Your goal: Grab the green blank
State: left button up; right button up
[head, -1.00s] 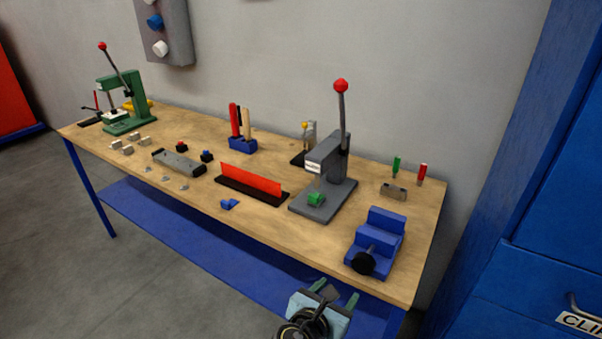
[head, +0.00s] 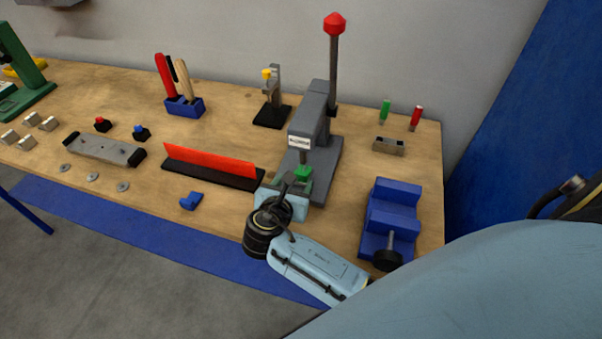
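The green blank (head: 303,172) sits under the ram of the grey press (head: 318,140), on its base. My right gripper (head: 300,181) reaches in from the lower right, right at the near side of the blank. Its pale blue body and black wrist cover the front of the press base. The fingers are mostly hidden, so I cannot tell whether they are apart or touch the blank. My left gripper is not in view.
A blue stepped block with a black knob (head: 390,218) stands right of the press. A red strip on a black base (head: 212,166) and a small blue piece (head: 191,201) lie to the left. The press's red-knobbed lever (head: 334,60) stands upright behind.

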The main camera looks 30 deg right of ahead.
aim_at(301, 172)
jog(key=x, duration=0.6)
jog(key=shift+w+d+r, duration=0.1)
jog(key=shift+d, duration=0.2)
jog(key=c, duration=1.1)
jog(key=shift+r, duration=0.2)
